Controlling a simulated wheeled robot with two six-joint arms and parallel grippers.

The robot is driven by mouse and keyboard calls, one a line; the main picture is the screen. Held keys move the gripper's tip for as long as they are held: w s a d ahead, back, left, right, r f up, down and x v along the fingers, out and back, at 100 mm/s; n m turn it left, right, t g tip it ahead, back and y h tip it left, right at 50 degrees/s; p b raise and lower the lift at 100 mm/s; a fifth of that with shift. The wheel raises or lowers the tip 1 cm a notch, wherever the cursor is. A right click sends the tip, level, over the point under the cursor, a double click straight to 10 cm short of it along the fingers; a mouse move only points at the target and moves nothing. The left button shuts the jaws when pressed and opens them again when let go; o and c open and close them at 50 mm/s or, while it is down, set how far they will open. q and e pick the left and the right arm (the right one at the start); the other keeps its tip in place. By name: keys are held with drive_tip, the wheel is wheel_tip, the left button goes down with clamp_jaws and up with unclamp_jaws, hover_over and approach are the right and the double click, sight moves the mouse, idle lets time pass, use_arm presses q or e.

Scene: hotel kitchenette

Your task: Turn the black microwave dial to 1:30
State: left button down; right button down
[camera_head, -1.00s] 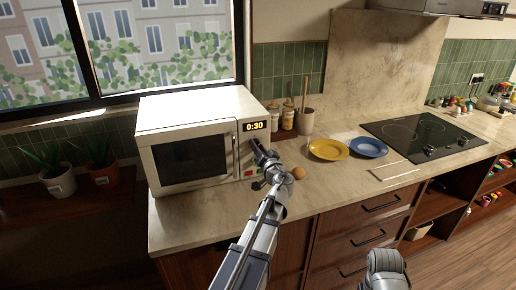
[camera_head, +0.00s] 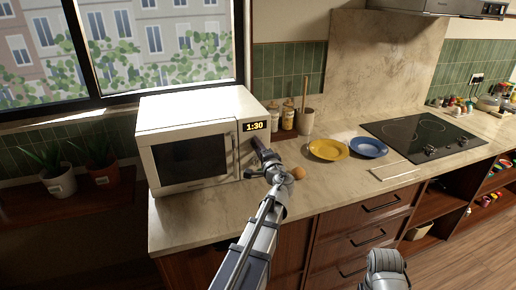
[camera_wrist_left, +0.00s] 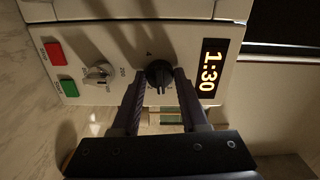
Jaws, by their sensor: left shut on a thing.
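The white microwave (camera_head: 190,112) stands on the counter under the window. Its display (camera_head: 254,126) reads 1:30, which also shows sideways in the left wrist view (camera_wrist_left: 209,72). The black dial (camera_wrist_left: 158,73) sits on the control panel beside the display. My left gripper (camera_head: 257,146) reaches the panel from the front, with one finger on each side of the black dial, shut on it. In the head view the gripper hides the dial. My right gripper is not in view.
A light dial (camera_wrist_left: 97,74), a red button (camera_wrist_left: 54,53) and a green button (camera_wrist_left: 68,88) are on the same panel. A brown egg-like object (camera_head: 298,173), a yellow plate (camera_head: 328,150) and a blue plate (camera_head: 368,147) lie on the counter to the right.

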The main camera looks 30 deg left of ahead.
use_arm(q)
drive_tip(key=shift+m, duration=0.5)
drive_tip(key=shift+c, duration=2.1)
unclamp_jaws()
drive_tip(key=v, duration=0.8)
